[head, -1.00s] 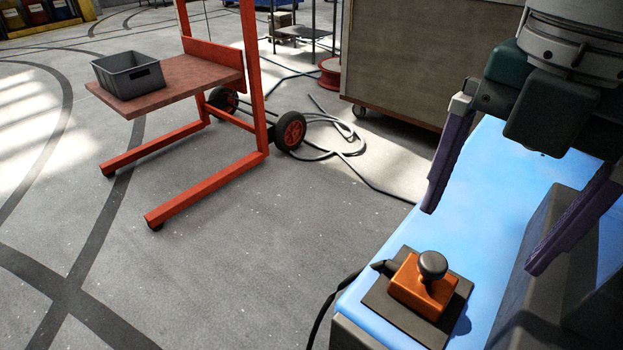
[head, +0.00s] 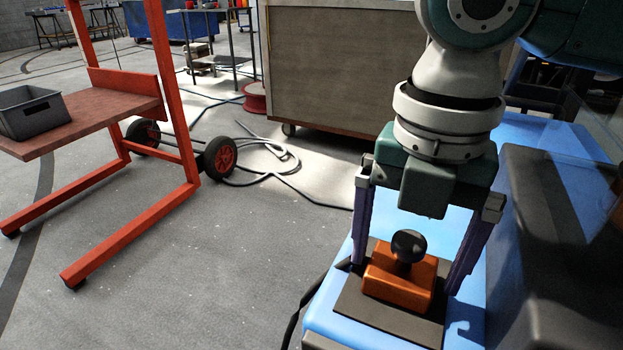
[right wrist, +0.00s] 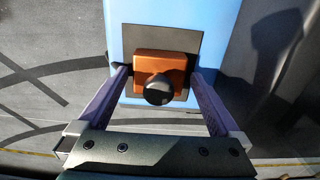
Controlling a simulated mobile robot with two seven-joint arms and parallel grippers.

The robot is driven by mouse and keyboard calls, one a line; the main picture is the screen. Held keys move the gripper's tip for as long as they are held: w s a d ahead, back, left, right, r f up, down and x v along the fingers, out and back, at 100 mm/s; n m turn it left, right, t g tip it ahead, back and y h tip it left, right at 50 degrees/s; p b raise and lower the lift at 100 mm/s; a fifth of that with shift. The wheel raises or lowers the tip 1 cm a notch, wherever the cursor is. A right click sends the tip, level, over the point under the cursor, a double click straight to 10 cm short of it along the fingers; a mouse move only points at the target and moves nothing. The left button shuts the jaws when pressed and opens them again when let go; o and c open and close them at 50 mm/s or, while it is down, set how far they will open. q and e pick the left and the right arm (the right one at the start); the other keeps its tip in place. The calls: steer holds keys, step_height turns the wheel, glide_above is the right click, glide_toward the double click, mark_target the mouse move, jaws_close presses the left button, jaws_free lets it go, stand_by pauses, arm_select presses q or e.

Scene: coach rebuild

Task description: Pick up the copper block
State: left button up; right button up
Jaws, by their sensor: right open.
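The copper block (head: 400,283) is an orange-brown block with a round black knob (head: 409,246) on top. It sits on a dark flat pad (head: 380,318) on a blue surface. My right gripper (head: 405,278) is open, with its purple fingers pointing down on either side of the block. In the right wrist view the copper block (right wrist: 155,66) shows between the open fingertips (right wrist: 157,72), with a gap on each side and the knob toward the camera. I cannot tell exactly how high the fingertips are above the pad. My left gripper is not in view.
The blue surface (head: 329,310) ends at a left edge above the grey floor. A dark raised housing (head: 545,240) stands close on the right. A red lift cart (head: 130,215) with a grey bin (head: 32,112) stands at the left. A large cabinet (head: 330,60) stands behind.

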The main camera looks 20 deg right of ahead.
steer(key=shift+f, duration=0.15)
steer(key=shift+c, duration=0.2)
jaws_close()
stand_by(0.5)
steer(key=shift+w, duration=0.1)
